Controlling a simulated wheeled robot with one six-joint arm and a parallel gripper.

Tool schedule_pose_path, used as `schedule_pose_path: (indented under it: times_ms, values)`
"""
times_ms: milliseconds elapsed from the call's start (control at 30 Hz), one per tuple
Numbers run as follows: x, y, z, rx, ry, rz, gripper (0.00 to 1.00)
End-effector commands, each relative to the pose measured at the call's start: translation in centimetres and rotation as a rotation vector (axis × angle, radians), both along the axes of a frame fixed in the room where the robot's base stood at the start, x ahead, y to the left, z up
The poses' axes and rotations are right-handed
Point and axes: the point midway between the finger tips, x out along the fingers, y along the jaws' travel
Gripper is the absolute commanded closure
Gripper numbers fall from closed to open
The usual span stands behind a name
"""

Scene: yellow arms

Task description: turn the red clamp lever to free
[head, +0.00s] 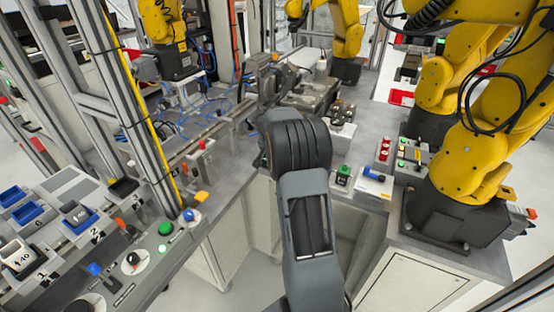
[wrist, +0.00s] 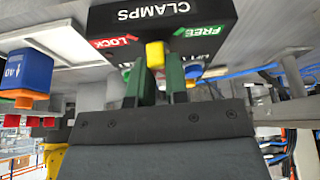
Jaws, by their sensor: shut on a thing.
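In the wrist view, a black box (wrist: 225,20) carries the word CLAMPS, a red LOCK label (wrist: 112,42) at left and a green FREE label (wrist: 200,31) at right. My gripper (wrist: 157,78) has its two dark green fingers right at the box face, shut on a yellow lever end (wrist: 155,54). The yellow end sits between the two labels. In the head view my own arm covers the gripper and the box.
In the wrist view a blue knob (wrist: 193,72) is close beside the right finger, and a blue block (wrist: 27,73) is at far left. In the head view, a green-button box (head: 343,176) and yellow robot arms (head: 480,150) stand right of my arm.

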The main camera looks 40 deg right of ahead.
Motion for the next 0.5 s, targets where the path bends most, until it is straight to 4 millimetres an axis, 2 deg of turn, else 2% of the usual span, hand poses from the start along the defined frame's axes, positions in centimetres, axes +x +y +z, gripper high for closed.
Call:
schedule_pose_path:
  times_ms: [33,500]
  values:
    - [0.13,0.03,-0.49,-0.002,-0.002,-0.040,1.00]
    - [0.27,0.06,-0.10,0.000,-0.003,-0.483,1.00]
